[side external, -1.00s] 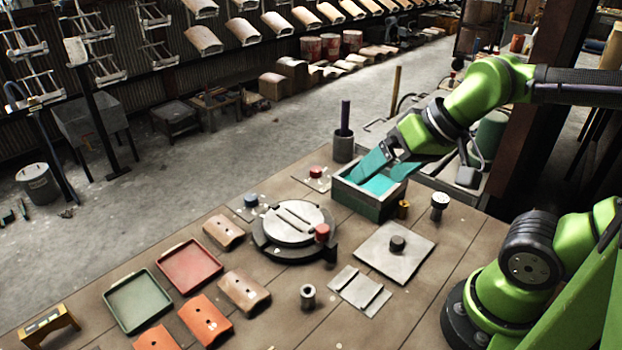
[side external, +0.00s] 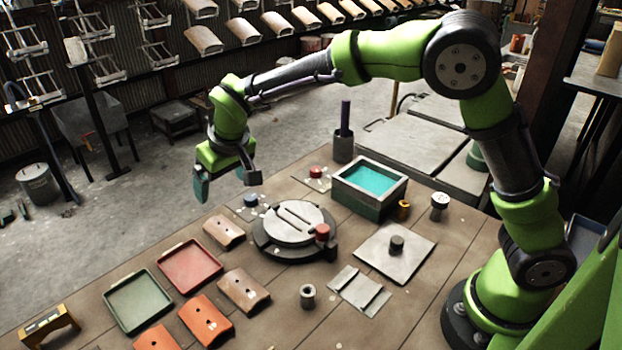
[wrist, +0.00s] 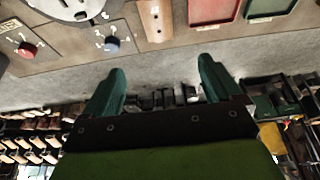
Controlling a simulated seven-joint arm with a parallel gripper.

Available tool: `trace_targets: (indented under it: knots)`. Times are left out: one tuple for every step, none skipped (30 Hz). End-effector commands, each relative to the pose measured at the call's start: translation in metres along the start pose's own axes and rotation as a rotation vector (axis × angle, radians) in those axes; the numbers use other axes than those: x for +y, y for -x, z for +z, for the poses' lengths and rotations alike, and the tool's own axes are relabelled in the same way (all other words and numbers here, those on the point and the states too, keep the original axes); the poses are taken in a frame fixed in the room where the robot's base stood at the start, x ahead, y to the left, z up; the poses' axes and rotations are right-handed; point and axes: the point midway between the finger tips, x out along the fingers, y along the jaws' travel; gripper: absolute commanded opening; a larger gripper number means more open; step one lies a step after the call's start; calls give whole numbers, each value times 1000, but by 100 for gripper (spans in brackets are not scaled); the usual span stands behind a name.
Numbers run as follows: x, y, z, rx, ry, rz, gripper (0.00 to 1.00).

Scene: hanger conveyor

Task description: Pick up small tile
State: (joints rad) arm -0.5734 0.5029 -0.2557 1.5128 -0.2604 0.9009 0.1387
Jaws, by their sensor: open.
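Several curved roof-type tiles with two holes lie on the table: a brown tile (side external: 224,232) near the far left edge, a tan tile (side external: 244,291) nearer the front, an orange tile (side external: 205,320) and a second orange tile (side external: 156,338). I cannot tell which one is the small tile. My gripper (side external: 226,182), with teal fingers, is open and empty above the far left edge of the table, up and behind the brown tile. In the wrist view, my gripper (wrist: 161,72) has its fingers wide apart over grey floor, and the brown tile (wrist: 155,18) is at the top.
A red tray (side external: 189,265) and a green tray (side external: 138,301) lie left of the tiles. A round fixture (side external: 295,222) with a red knob (side external: 322,232) stands right of the brown tile. A box with teal contents (side external: 346,200) is behind it. A blue knob (side external: 250,201) is below my gripper.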

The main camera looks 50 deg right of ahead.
Motion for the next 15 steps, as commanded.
trace_targets:
  knots:
    - [0,-3,-2,3,-3,2,92]
    - [1,-7,-1,1,-6,3,92]
    - [1,-14,0,0,-8,4,92]
    - [1,-20,0,-1,-8,5,92]
    - [2,-26,0,-2,-9,4,92]
    - [2,-35,0,-3,-9,4,92]
    - [2,-42,0,-2,-9,5,92]
    - [2,-49,0,-2,-8,4,92]
    - [2,-57,0,-2,-10,4,92]
    - [2,-64,0,-2,-9,4,92]
    - [2,-71,0,-2,-9,4,92]
    - [2,-79,0,-2,-9,4,92]
    - [2,-85,0,-2,-9,3,92]
    - [2,-90,0,-2,-10,2,92]
    - [1,-97,0,0,-8,2,92]
